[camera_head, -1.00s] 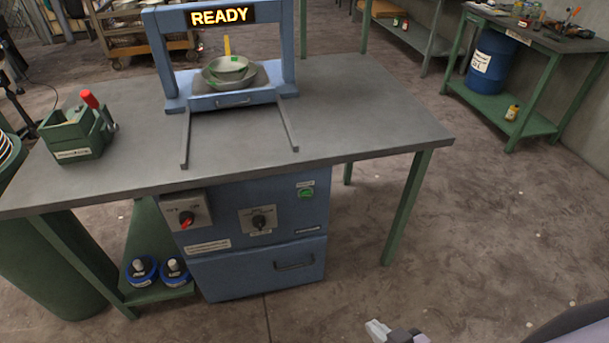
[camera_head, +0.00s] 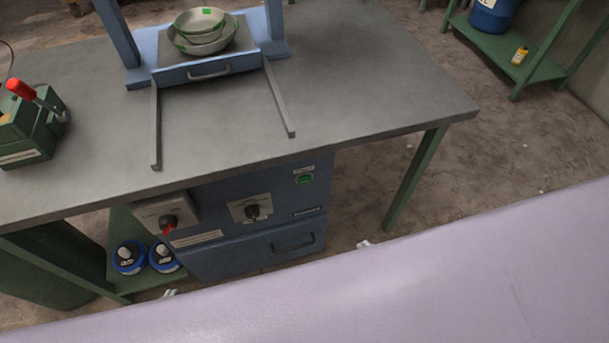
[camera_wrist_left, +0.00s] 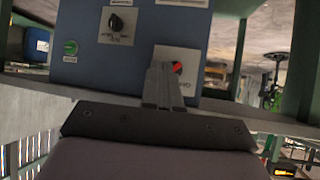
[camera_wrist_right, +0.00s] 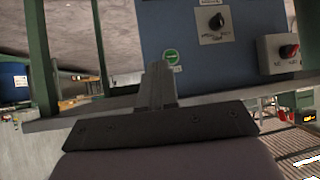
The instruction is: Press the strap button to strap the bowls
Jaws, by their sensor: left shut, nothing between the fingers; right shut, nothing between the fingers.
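The green button (camera_head: 304,180) is on the blue front panel under the tabletop; its label is too small to read. It also shows in the left wrist view (camera_wrist_left: 71,47) and in the right wrist view (camera_wrist_right: 171,55), just beyond my fingertips. The stacked bowls (camera_head: 202,30), with green marks, sit on the strapping machine (camera_head: 208,70). My right gripper (camera_head: 364,243) is shut and empty, low in front of the panel's right side; its closed fingers show (camera_wrist_right: 157,72). My left gripper (camera_head: 170,293) is shut and empty, lower left; its fingers (camera_wrist_left: 162,72) appear in front of the red-knob box. No contact is visible.
A red-knob switch box (camera_head: 166,214) and a black dial (camera_head: 252,210) are left of the button. The grey tabletop (camera_head: 380,90) overhangs the panel. Blue spools (camera_head: 130,257) stand on a lower shelf. A green tool with a red handle (camera_head: 30,125) is on the table.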

